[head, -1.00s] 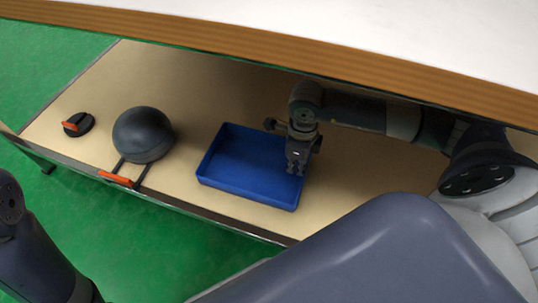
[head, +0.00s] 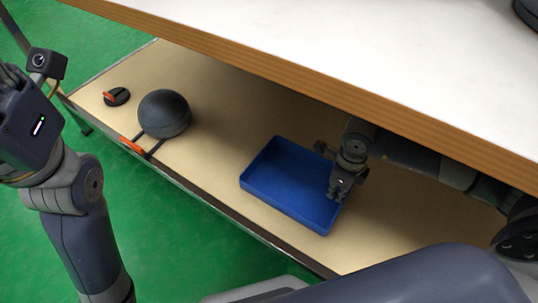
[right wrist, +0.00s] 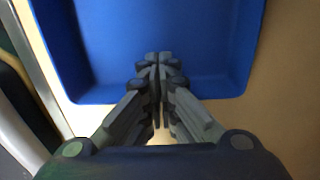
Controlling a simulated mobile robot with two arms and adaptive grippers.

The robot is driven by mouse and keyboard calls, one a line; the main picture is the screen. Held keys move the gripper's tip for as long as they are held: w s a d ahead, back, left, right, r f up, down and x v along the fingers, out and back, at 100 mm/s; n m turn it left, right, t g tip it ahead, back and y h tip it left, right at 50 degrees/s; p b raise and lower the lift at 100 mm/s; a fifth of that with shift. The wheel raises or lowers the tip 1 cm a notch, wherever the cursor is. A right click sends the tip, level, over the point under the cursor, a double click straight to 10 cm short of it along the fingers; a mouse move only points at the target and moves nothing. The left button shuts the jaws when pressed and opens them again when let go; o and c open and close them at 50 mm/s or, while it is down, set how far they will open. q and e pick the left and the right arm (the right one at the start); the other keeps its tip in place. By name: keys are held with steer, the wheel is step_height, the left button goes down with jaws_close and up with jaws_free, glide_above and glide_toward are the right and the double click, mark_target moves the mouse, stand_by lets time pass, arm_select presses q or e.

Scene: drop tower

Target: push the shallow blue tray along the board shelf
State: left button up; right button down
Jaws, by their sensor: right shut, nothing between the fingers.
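The shallow blue tray (head: 285,180) lies flat on the board shelf (head: 222,150), under the tabletop. It also fills the top of the right wrist view (right wrist: 205,45). My right gripper (head: 338,195) is shut and empty, pointing down at the tray's right end. In the right wrist view its closed fingertips (right wrist: 154,62) reach past the near wall's rim and overlap the tray's floor. Whether they touch the wall is hidden. My left gripper (head: 22,120) is at the left edge of the head view, clear of the shelf, with its fingers not clearly shown.
A small black and orange item (head: 117,97) lies farther left. The white tabletop (head: 400,60) overhangs the shelf. Bare shelf lies between ball and tray.

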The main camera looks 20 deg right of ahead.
step_height(320, 180, up, 12)
stand_by(0.6)
